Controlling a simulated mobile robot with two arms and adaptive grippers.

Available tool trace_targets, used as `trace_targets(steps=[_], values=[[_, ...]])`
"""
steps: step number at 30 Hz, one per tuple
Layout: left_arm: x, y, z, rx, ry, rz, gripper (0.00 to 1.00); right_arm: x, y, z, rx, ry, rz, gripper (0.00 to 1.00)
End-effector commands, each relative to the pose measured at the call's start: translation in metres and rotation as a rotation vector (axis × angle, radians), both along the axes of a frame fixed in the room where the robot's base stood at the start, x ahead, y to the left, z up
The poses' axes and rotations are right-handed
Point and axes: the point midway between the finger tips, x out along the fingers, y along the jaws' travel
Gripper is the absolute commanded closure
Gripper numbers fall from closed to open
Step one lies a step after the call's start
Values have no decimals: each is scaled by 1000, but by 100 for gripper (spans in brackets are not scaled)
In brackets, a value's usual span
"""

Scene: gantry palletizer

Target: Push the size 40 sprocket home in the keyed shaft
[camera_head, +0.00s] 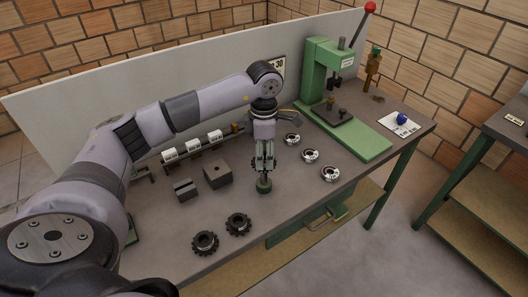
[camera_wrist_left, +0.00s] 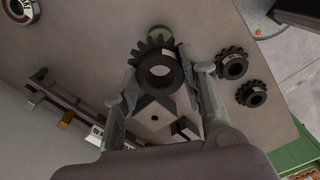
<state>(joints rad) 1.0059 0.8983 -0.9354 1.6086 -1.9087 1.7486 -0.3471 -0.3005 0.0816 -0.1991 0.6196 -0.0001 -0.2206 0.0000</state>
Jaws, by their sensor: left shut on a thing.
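A black toothed sprocket (camera_wrist_left: 158,70) with a round central bore is between the fingers of my left gripper (camera_wrist_left: 165,85) in the left wrist view. The gripper is shut on it. In the head view my left gripper (camera_head: 264,165) points down at the bench, above a small round green base (camera_head: 263,187). No size mark is readable on the held sprocket. My right gripper is not in view.
Two loose sprockets (camera_head: 205,242) (camera_head: 238,223) lie near the front edge. Two dark blocks (camera_head: 218,174) (camera_head: 186,188) stand left of the gripper. Several white-marked rings (camera_head: 310,156) lie to the right, before a green press (camera_head: 318,72). A rack with white labels (camera_head: 193,146) stands behind.

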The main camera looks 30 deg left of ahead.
Motion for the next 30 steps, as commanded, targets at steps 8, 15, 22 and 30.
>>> trace_targets(steps=[8,15,22,30], values=[[0,0,-22,0,-1,0,96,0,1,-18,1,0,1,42],[0,0,-23,0,-1,0,96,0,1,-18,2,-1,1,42],[0,0,-23,0,-1,0,96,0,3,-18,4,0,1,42],[0,0,-23,0,-1,0,96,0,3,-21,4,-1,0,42]])
